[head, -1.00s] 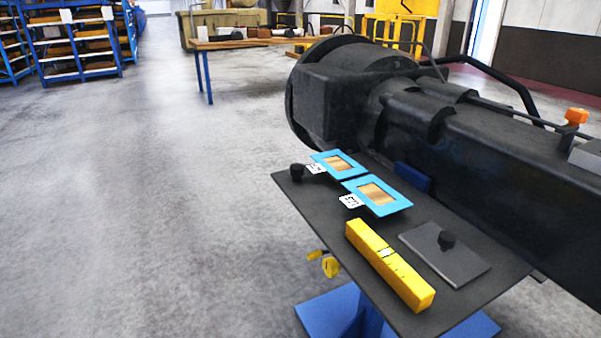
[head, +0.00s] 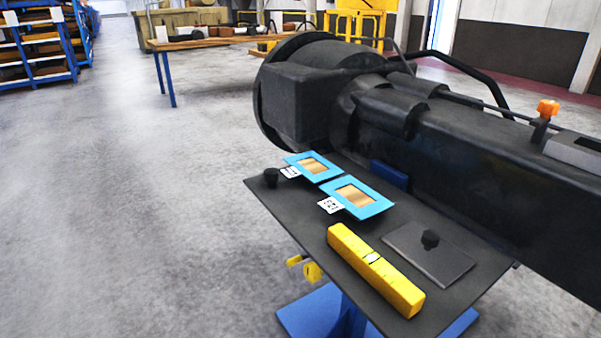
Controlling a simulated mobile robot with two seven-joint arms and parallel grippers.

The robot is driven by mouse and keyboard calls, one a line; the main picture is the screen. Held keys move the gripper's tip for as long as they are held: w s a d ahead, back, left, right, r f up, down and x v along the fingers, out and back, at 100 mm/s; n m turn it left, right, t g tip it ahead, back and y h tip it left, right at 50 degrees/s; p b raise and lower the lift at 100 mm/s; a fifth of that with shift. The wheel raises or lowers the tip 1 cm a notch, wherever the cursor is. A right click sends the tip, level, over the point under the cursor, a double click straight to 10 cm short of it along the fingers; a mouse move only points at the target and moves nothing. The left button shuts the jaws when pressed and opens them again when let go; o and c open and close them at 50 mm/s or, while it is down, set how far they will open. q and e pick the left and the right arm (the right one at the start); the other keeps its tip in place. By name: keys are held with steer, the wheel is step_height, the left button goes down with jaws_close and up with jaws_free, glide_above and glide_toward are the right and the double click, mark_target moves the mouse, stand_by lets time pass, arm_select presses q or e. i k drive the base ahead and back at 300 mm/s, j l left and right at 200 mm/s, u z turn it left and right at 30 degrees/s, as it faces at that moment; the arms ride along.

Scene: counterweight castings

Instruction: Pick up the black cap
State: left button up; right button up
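A small black cap (head: 271,178) stands on the left corner of the dark table top (head: 290,218), beside the blue-framed plates. A similar black knob (head: 430,240) sits on a flat grey plate (head: 428,262) at the right of the same table. I cannot tell whether this knob is loose or fixed to the plate. Neither of my grippers shows in the head view.
Two blue-framed plates (head: 372,208) with white tags lie mid-table. A yellow level (head: 375,270) lies near the front edge. A large black machine (head: 440,140) stands close behind the table. The floor (head: 120,220) at left is clear.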

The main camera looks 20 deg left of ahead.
mark_target(272, 175)
steer(key=i+j+z, duration=0.1)
steer(key=j+z, duration=0.25)
steer(key=j, duration=0.4)
steer(key=j+z, duration=0.3)
steer(key=j, duration=0.4)
steer(key=j+z, duration=0.15)
steer(key=j, duration=1.45)
